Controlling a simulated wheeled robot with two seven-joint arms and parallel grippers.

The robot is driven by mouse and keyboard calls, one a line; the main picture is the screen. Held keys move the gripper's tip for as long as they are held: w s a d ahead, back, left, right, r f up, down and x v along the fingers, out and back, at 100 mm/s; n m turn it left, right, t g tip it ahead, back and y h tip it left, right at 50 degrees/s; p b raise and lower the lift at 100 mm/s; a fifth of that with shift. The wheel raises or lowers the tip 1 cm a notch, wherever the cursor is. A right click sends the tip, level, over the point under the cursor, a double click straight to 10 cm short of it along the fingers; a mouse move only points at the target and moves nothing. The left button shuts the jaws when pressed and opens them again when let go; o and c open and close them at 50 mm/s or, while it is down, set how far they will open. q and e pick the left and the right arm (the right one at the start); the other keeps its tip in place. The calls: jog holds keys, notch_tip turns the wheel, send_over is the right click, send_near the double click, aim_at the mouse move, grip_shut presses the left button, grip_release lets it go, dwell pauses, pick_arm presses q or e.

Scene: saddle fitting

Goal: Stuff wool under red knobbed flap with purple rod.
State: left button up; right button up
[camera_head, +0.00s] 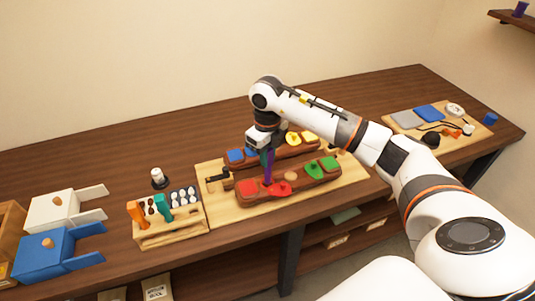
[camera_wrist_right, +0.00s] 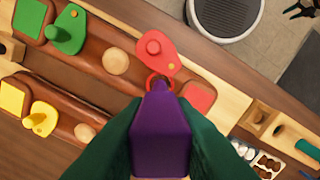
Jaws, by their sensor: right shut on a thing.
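My right gripper (camera_head: 266,158) is shut on the purple rod (camera_head: 269,169), which points down at the near brown padded bar (camera_head: 262,195). In the right wrist view the green fingers hold the rod (camera_wrist_right: 160,140) from both sides. Its tip is at a red-rimmed opening (camera_wrist_right: 158,80) beside the red knobbed flap (camera_wrist_right: 153,48); whether it is inside I cannot tell. The flap also shows in the head view (camera_head: 280,189), beside the rod's lower end. A red square pad (camera_wrist_right: 199,97) lies on the other side of the opening. No wool is clearly visible. My left gripper is out of view.
Green (camera_head: 314,171), blue (camera_head: 236,156) and yellow (camera_head: 293,138) pieces sit on the two bars, over a light board (camera_head: 213,210). A tool rack (camera_head: 172,236) stands left, with blue (camera_head: 40,255) and white (camera_head: 52,212) boxes beyond. A tray (camera_head: 465,140) lies right.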

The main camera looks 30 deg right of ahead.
jog(key=shift+f+b, duration=0.55)
jog(key=shift+f, duration=0.15)
dwell(0.8)
jog(key=shift+r+p, duration=0.55)
jog(key=shift+r, duration=0.2)
jog(key=shift+r+p, duration=2)
jog(key=shift+r, duration=1.3)
